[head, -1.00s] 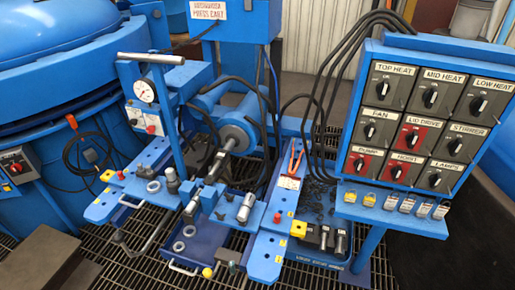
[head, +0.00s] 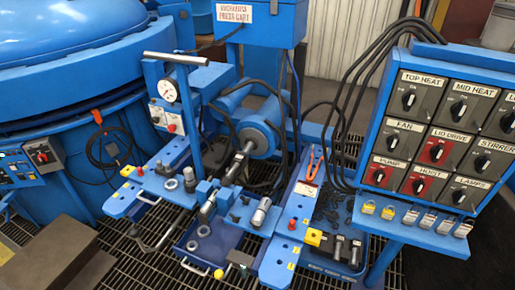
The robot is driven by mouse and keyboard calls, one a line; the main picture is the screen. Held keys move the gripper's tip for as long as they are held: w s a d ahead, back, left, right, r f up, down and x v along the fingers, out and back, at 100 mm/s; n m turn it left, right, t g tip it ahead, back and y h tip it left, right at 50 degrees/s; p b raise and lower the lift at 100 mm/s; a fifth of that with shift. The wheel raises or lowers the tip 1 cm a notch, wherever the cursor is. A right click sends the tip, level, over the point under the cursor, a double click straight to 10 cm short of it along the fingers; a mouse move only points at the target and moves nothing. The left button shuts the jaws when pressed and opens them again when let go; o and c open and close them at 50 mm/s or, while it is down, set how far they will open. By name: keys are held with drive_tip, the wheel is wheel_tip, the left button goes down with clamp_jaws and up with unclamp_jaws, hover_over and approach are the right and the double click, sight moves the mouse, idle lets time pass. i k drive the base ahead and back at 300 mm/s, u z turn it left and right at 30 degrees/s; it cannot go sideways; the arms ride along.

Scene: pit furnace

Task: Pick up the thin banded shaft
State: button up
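Several short dark cylinders stand or lie in a blue tray (head: 318,262) at the lower right of the press bench. One dark cylinder (head: 338,247) has a paler end, and another cylinder (head: 355,252) is beside it. They are too small to tell which, if any, is the thin banded shaft. A silver and dark cylinder (head: 261,212) leans on the middle of the bench. My gripper is not in view.
The blue press ram (head: 258,139) points at the bench's middle. A switch panel (head: 440,130) and its shelf with padlocks overhang the right side. Orange-handled pliers (head: 314,163) lie behind the tray. A lower tray (head: 186,243) holds rings. A dark block (head: 50,262) stands at lower left.

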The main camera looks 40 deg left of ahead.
sight(209, 203)
drive_tip(key=z, duration=0.1)
drive_tip(key=k, duration=1.8)
drive_tip(key=u, duration=1.5)
drive_tip(key=i, duration=0.75)
drive_tip(key=z, duration=0.2)
